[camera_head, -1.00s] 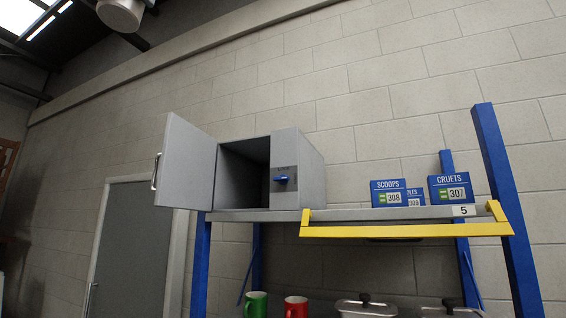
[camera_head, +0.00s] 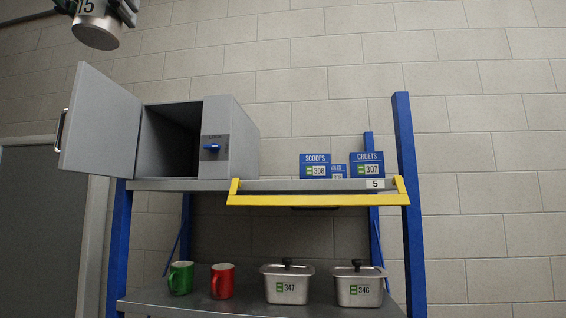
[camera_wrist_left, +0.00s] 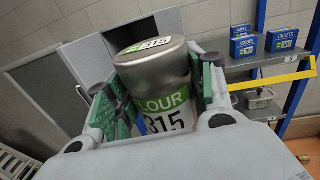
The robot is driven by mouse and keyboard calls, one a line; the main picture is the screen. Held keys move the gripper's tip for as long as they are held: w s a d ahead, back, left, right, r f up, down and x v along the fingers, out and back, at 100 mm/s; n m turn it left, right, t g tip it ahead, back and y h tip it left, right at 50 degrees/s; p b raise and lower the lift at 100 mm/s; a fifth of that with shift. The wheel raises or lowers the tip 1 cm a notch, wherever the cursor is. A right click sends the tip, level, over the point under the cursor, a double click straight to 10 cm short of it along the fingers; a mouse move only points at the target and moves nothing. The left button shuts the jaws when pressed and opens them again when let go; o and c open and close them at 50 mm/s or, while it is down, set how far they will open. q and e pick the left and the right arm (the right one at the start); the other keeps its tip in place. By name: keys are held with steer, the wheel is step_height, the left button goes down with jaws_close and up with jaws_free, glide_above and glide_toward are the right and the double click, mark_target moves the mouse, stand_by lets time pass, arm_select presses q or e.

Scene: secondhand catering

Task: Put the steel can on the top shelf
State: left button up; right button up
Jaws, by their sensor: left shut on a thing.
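The steel can (camera_head: 95,28) is at the top left of the head view, in the air, higher in the picture than the shelf. In the left wrist view it is a steel can (camera_wrist_left: 152,72) with a green and white label reading 315, partly cut off by the fingers. My left gripper (camera_head: 103,8) is shut on it, its green-padded fingers on both sides. The top shelf (camera_head: 285,185) is a grey board on blue posts. My right gripper is not in view.
A grey cabinet (camera_head: 242,140) with its door (camera_head: 100,120) swung open stands on the shelf's left part. Blue scoops (camera_head: 315,160) and cruets (camera_head: 367,158) boxes stand right. A yellow bar (camera_head: 310,199) runs along the front. Mugs and lidded steel pans stand below.

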arm_select(q)
steer(key=w+d+f, duration=0.3)
steer(key=w+f, duration=0.6)
steer(key=f, duration=0.2)
steer(key=w+d+f, duration=0.2)
steer(key=w+f, duration=0.8)
steer(key=f, duration=0.2)
steer(key=w+d+f+b, duration=0.1)
steer(key=w+f, duration=0.4)
steer(key=f, duration=0.8)
steer(key=w+d+f+b, duration=0.1)
steer(key=w+f, duration=0.3)
steer(key=f, duration=1)
step_height(320, 180, down, 26)
steer(key=s, duration=0.1)
steer(key=s+f, duration=0.6)
steer(key=f, duration=0.6)
steer(key=s+f+b, duration=0.1)
steer(key=s+f, duration=0.5)
steer(key=f, duration=0.7)
steer(key=shift+s, duration=0.3)
steer(key=shift+d, duration=0.1)
